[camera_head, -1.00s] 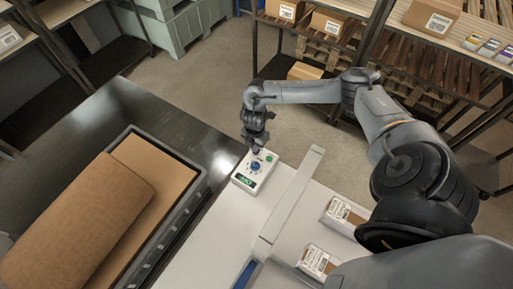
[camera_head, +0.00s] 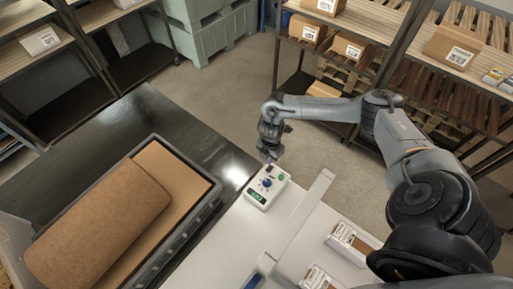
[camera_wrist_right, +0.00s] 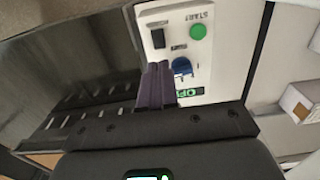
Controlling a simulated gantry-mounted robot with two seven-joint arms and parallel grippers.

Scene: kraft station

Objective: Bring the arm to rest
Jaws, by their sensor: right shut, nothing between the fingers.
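My right gripper (camera_head: 270,158) is shut and empty. In the head view its fingertips are just behind a white control box (camera_head: 267,190) on the light worktop. The box has a blue knob (camera_head: 267,183), a green button (camera_head: 281,177) and a green-lit display (camera_head: 257,196). In the right wrist view the closed dark fingers (camera_wrist_right: 155,85) overlap the box's edge, beside the blue knob (camera_wrist_right: 182,67). The green button (camera_wrist_right: 198,31) is labelled START, and the display (camera_wrist_right: 189,93) is partly cut off by the gripper. I cannot tell whether the fingers touch the box. My left gripper is not in view.
A grey crate (camera_head: 201,215) holding brown cardboard stands on the dark table at left. A raised pale strip (camera_head: 300,222) and labelled packages (camera_head: 352,241) lie right of the box. Shelves with cartons (camera_head: 455,45) stand behind my right arm. Open floor lies between.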

